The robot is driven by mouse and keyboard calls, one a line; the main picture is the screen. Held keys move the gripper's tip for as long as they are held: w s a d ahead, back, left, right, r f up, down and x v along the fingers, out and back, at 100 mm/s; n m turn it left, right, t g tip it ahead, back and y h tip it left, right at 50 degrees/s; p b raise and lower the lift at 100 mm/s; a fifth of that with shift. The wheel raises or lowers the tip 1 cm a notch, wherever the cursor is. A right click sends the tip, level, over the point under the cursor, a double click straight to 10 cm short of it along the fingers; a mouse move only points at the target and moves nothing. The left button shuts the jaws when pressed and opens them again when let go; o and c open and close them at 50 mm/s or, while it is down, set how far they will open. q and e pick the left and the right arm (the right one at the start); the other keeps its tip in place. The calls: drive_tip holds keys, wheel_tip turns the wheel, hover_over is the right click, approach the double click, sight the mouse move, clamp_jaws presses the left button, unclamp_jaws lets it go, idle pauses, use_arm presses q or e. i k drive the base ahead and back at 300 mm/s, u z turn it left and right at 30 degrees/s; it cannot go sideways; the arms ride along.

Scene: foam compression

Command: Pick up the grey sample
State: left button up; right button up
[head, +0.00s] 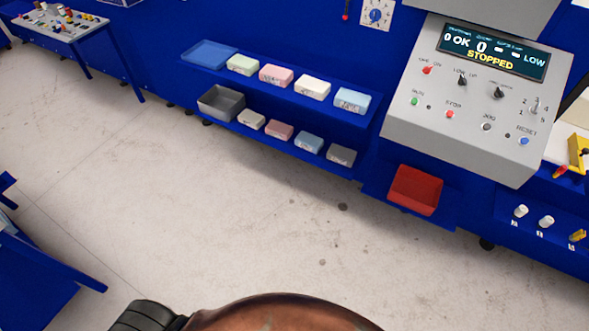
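The grey sample (341,154) is a small grey block at the right end of the lower blue shelf. It has a dark mark on its front that is too small to read. To its left on that shelf are a light blue sample (309,142), a pink sample (279,130) and a cream sample (251,119). Neither of my grippers is in view. Only a copper-coloured curved part and a black ribbed part, which look like mine, show at the bottom edge.
The upper shelf holds a blue tray (208,54) and several pale blocks. A grey bin (221,104) is at the lower shelf's left. A control console (470,100) reading STOPPED and a red bin (414,190) stand right. The floor (200,220) before the shelves is clear.

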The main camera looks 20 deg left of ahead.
sight(341, 156)
drive_tip(key=k, duration=0.4)
drive_tip(key=u, duration=1.55)
drive_tip(key=i, duration=0.7)
drive_tip(key=u, duration=0.5)
drive_tip(key=i, duration=0.7)
drive_tip(key=z, duration=0.2)
